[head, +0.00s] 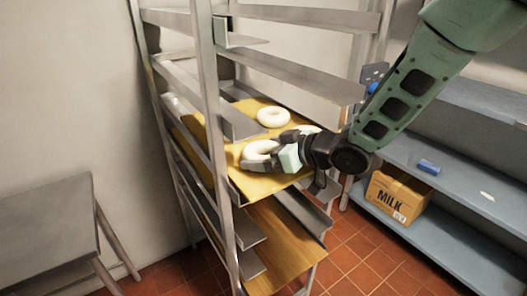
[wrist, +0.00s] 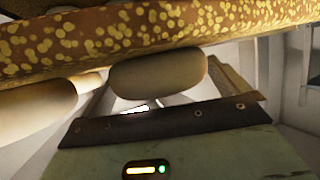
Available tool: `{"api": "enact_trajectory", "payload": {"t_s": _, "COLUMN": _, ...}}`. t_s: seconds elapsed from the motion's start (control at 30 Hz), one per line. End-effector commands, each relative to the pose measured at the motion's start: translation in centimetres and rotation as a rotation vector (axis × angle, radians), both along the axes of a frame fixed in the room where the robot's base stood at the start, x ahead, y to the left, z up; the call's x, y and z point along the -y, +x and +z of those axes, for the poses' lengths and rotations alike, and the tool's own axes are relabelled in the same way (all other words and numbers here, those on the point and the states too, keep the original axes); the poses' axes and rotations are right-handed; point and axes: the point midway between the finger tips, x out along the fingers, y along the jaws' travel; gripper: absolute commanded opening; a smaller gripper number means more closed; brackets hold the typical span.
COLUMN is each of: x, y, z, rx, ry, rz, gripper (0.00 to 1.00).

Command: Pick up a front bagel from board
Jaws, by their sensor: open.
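The back bagel (head: 272,117) lies clear of my gripper. The front bagel (head: 259,149) lies near the board's front edge. My gripper (head: 268,160) is open and low over the board at the front bagel, its fingers partly covering it. I cannot tell whether they touch it. In the wrist view the speckled board (wrist: 60,45) crosses the top, with one rounded pale bagel (wrist: 160,75) in the middle and another (wrist: 35,108) at the left; which is which is unclear.
The metal rack's post (head: 212,120) and rails stand close around the board. Another wooden board (head: 285,250) lies below. At the right, blue-grey shelves (head: 450,180) hold a milk carton box (head: 397,197). A grey table (head: 45,225) stands at the left.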

Motion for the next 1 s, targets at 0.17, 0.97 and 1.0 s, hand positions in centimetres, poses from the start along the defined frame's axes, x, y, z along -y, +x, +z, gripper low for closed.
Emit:
{"api": "enact_trajectory", "payload": {"t_s": 0.17, "x": -0.8, "y": 0.5, "z": -0.4, "rx": 0.0, "ry": -0.001, "rz": 0.0, "gripper": 1.0}}
{"api": "enact_trajectory", "payload": {"t_s": 0.97, "x": -0.7, "y": 0.5, "z": 0.6, "rx": 0.002, "ry": 0.001, "rz": -0.001, "gripper": 0.69}}
{"api": "enact_trajectory", "payload": {"t_s": 1.0, "x": -0.7, "y": 0.5, "z": 1.0, "rx": 0.005, "ry": 0.001, "rz": -0.001, "gripper": 0.69}}
